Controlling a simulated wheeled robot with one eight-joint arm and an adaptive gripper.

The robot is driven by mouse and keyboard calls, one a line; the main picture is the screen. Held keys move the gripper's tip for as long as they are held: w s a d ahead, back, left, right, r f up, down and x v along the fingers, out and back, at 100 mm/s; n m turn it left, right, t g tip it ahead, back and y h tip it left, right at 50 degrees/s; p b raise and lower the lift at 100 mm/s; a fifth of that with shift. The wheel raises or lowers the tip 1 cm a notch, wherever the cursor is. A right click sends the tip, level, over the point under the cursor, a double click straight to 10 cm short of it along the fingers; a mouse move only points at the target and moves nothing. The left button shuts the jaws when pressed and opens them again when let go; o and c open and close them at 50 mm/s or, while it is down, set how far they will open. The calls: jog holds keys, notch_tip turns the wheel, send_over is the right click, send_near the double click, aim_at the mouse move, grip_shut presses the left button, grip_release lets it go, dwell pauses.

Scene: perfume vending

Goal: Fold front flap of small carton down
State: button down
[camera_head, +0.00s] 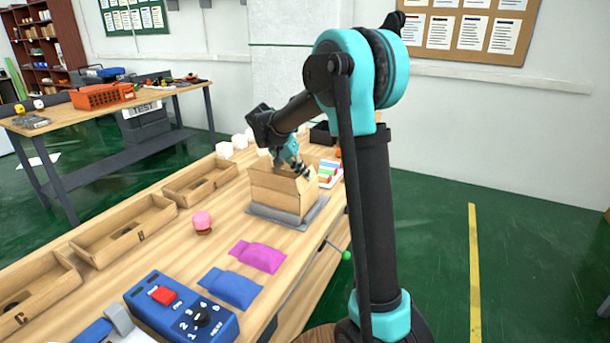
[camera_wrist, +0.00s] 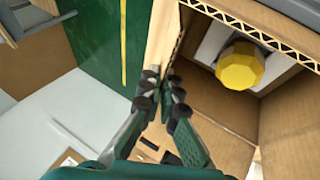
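The small carton (camera_head: 275,190) is a brown cardboard box standing upright on a grey plate, with its top open. In the wrist view its inside (camera_wrist: 225,105) shows, with a yellow faceted object (camera_wrist: 240,66) in it. In the head view my gripper (camera_head: 303,172) is at the carton's top right.
The grey plate (camera_head: 262,212) lies under the carton near the table edge. Brown trays (camera_head: 125,232), a pink-topped item (camera_head: 202,222), a magenta pouch (camera_head: 257,256), a blue pouch (camera_head: 231,288) and a blue control box (camera_head: 180,312) are on the table. A green-knobbed lever (camera_head: 346,256) sticks out at the edge.

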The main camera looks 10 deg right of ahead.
jog(key=shift+w+a+f+n+g+h, duration=0.35)
jog(key=shift+a+g+h, duration=0.3)
jog(key=shift+h, duration=0.35)
jog(key=shift+w+a+f+n+g+h, duration=0.1)
jog(key=shift+w+f+n+g+h, duration=0.1)
jog(key=shift+g+h, duration=0.25)
jog(key=shift+w+a+f+n+g+h, duration=0.1)
jog(key=shift+f+g+h, duration=0.1)
jog(key=shift+h, duration=0.45)
jog(key=c, duration=2.3)
grip_release()
jog(key=o, duration=0.5)
jog(key=shift+r, duration=0.1)
notch_tip(320, 180, up, 10)
jog(key=shift+f, duration=0.1)
jog(key=shift+s, duration=0.1)
